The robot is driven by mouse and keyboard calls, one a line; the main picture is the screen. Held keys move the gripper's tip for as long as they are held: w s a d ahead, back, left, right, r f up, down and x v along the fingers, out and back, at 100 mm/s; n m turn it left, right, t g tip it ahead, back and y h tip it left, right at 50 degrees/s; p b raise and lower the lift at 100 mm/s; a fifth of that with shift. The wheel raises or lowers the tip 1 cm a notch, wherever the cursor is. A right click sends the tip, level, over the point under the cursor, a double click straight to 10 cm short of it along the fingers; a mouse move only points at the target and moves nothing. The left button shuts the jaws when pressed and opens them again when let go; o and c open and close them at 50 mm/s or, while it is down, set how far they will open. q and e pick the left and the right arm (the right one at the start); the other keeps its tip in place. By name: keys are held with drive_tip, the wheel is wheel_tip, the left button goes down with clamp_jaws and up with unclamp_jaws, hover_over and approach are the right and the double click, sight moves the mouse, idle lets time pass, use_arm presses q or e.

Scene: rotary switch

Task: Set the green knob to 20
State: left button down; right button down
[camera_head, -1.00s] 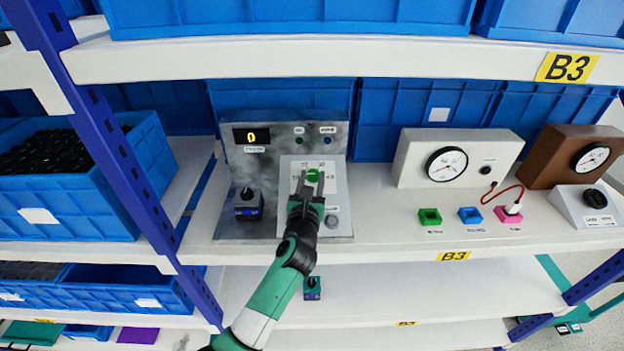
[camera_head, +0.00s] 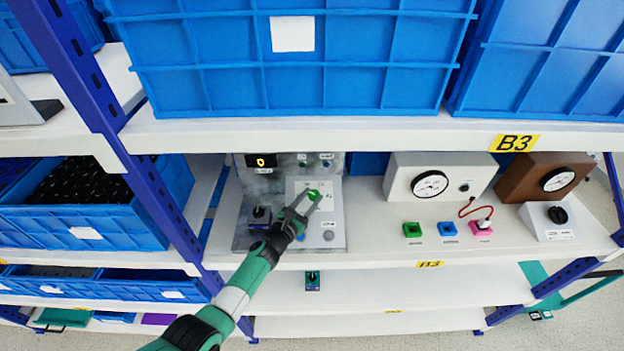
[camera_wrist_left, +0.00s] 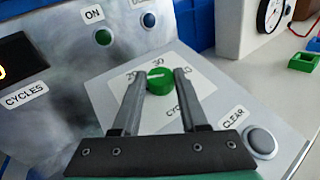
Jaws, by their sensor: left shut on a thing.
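The green knob (camera_head: 314,195) sits on a light dial plate on the grey control panel (camera_head: 338,238). It shows again in the left wrist view (camera_wrist_left: 160,81), with a white mark lying roughly crosswise in that picture. My left gripper (camera_head: 307,202) is shut on the knob, one finger on each side, as its fingertips (camera_wrist_left: 160,74) in the wrist view show. The number 30 is above the knob there; the numbers at left and right are partly hidden by the fingers. The display (camera_head: 261,161) reads 0. My right gripper is not in view.
A black switch (camera_head: 260,213) stands left of the dial plate. A round grey CLEAR button (camera_wrist_left: 261,140) is close to the right finger. A shelf board (camera_head: 330,131) with blue crates is above the panel. Gauge boxes (camera_head: 437,180) stand farther right.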

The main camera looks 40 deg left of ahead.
use_arm(q)
drive_tip(key=shift+a+r+m+h+p, duration=0.3)
drive_tip(key=shift+r+m+h+p, duration=0.15)
drive_tip(key=shift+m+h, duration=0.2)
drive_tip(key=m+h, duration=0.2)
drive_tip(key=shift+a+f+h, duration=0.1)
drive_tip(key=shift+f+h, duration=0.2)
drive_tip(key=shift+h, duration=0.05)
drive_tip(key=shift+a+f+m+g+h+b, duration=0.1)
drive_tip(key=shift+m+g+h+b, duration=0.3)
drive_tip(key=shift+m+h+b, duration=0.55)
drive_tip(key=shift+m+g+h+b, duration=0.3)
drive_tip(key=shift+m+h+b, duration=0.45)
drive_tip(key=shift+b, duration=0.1)
drive_tip(key=shift+w+a+m+h+b, duration=0.1)
drive_tip(key=shift+m+h+b, duration=0.25)
drive_tip(key=shift+h+b, duration=0.25)
drive_tip(key=shift+r+m+g+b, duration=0.2)
drive_tip(key=shift+m+g+b, duration=0.1)
drive_tip(key=shift+g+b, duration=0.2)
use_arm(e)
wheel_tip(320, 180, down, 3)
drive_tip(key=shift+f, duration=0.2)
use_arm(q)
drive_tip(key=shift+c, duration=2.2)
unclamp_jaws()
